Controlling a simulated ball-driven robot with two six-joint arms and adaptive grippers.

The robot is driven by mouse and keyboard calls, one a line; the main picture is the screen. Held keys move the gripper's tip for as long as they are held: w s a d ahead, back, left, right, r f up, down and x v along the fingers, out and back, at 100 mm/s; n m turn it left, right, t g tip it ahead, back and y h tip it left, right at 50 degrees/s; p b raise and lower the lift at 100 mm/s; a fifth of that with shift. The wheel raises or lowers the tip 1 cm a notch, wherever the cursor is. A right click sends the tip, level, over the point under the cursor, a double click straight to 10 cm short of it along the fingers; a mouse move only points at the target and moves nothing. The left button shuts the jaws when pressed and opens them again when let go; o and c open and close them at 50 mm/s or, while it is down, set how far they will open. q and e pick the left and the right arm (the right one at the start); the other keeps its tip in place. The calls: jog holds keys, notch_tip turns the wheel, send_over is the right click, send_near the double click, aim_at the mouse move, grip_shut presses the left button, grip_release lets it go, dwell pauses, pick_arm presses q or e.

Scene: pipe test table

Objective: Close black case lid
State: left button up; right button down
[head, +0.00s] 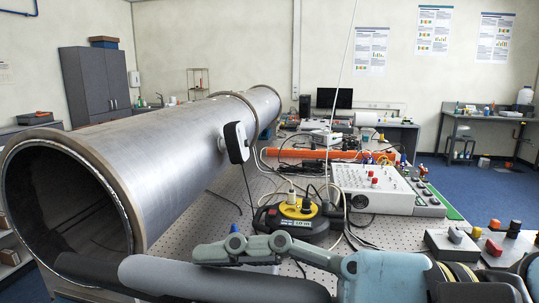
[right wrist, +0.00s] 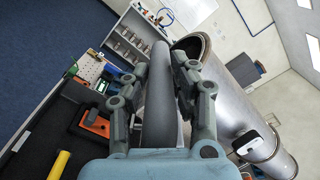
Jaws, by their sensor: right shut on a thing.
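My right gripper (head: 232,245) comes in from the right, low in the head view. In the right wrist view its two fingers (right wrist: 160,85) close on both sides of a long, rounded dark grey edge. This looks like the edge of the black case lid (right wrist: 158,110). The lid (head: 215,281) also shows along the bottom of the head view, seen nearly edge-on. The open black case (right wrist: 40,140) lies at the lower left of the wrist view, with an orange item (right wrist: 97,124) and a yellow cylinder (right wrist: 58,164) in it. My left gripper is not in view.
A large steel pipe (head: 170,130) lies along the table's left side, with a white-and-black device (head: 236,142) on it. A yellow-black cable reel (head: 298,212) and a white control box (head: 372,190) stand beyond my right arm. Cables cross the perforated table (head: 190,215).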

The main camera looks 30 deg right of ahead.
jog(key=shift+s+a+f+n, duration=0.3)
jog(key=shift+s+a+f, duration=0.15)
jog(key=shift+s+f, duration=0.2)
jog(key=shift+s+a+f+n, duration=0.3)
jog(key=shift+s+a+f, duration=0.15)
jog(key=shift+s+f, duration=0.15)
